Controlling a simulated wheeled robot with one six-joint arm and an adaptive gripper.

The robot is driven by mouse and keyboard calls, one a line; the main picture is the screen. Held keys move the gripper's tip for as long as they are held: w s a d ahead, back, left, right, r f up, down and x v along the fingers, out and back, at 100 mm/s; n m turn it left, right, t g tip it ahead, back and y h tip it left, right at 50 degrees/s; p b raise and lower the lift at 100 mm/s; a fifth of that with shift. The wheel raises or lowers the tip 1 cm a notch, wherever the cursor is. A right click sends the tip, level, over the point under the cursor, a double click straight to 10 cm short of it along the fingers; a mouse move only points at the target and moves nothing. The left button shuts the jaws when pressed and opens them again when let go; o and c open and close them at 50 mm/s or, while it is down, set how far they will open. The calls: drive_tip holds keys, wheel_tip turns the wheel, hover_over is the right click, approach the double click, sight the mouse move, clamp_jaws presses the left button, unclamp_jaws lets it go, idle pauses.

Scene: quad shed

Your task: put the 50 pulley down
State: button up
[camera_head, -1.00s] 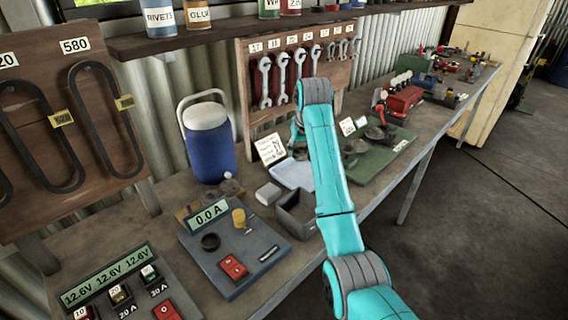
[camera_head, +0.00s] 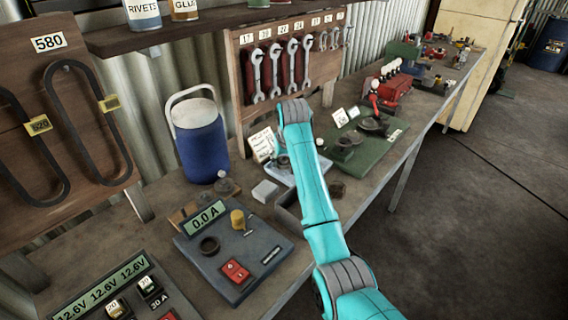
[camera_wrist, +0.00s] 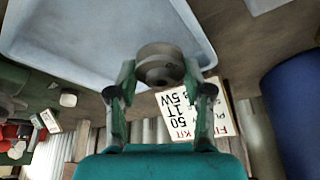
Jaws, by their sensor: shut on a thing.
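My gripper (camera_wrist: 158,85) is shut on a grey round pulley with a centre hole (camera_wrist: 160,66), held between its two fingertips. Below it in the wrist view is a shallow white tray (camera_wrist: 75,35); I cannot tell whether the pulley touches it. The tray also shows in the head view (camera_head: 282,176), partly behind my arm. A white card reading "FIT KIT 50 1T 5W" (camera_wrist: 186,118) stands beside the tray and shows in the head view (camera_head: 261,143). In the head view my arm mostly hides the gripper and pulley.
A blue jug (camera_head: 202,150) stands left of the card. A small pale block (camera_head: 265,191) and a dark open box (camera_head: 288,216) lie in front of the tray. A wrench board (camera_head: 240,90) stands behind.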

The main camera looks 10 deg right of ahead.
drive_tip(key=shift+f, duration=0.8)
drive_tip(key=o, duration=1)
drive_tip(key=shift+f, duration=0.1)
drive_tip(key=shift+c, duration=0.2)
drive_tip(key=v, duration=1.2)
drive_tip(key=shift+d, duration=0.1)
